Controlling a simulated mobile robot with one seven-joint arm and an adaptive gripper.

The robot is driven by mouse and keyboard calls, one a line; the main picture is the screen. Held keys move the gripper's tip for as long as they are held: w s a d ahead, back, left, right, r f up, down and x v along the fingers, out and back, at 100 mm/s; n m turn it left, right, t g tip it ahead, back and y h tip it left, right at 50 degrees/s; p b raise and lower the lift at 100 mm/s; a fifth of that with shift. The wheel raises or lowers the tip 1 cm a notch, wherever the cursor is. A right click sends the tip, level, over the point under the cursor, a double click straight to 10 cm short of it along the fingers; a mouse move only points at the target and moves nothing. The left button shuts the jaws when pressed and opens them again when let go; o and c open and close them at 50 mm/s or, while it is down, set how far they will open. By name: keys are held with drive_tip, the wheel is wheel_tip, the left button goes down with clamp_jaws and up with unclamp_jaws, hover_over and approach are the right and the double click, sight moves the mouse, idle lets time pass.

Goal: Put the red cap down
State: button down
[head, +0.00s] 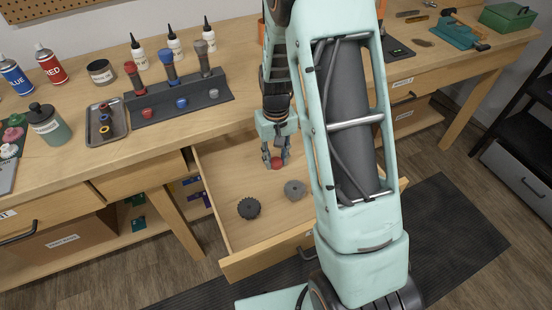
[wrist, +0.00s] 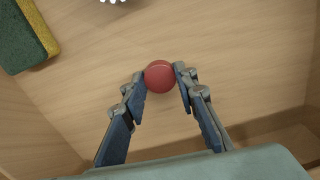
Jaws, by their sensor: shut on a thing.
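The red cap (head: 277,163) is between the fingertips of my gripper (head: 275,157), inside the open drawer (head: 240,265). In the wrist view the cap (wrist: 160,76) looks round and smooth, with both fingertips of my gripper (wrist: 160,78) closed against its sides. The bare wooden drawer floor lies beneath it. I cannot tell whether the cap touches the floor or is held just above it.
A black gear-like wheel (head: 249,208) and a grey one (head: 295,190) lie in the drawer. A green and yellow sponge-like block (wrist: 28,35) shows in the wrist view. On the bench, a dark rack (head: 165,110) holds screwdriver-like tools, with small coloured knobs along its front.

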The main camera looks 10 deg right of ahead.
sight(275, 162)
drive_tip(key=shift+f, duration=0.1)
drive_tip(key=shift+f, duration=0.15)
drive_tip(key=c, duration=1.5)
unclamp_jaws()
drive_tip(key=shift+c, duration=0.2)
wheel_tip(275, 162, up, 12)
drive_tip(key=p, duration=0.1)
drive_tip(key=shift+r, duration=0.2)
drive_tip(key=shift+a, duration=0.1)
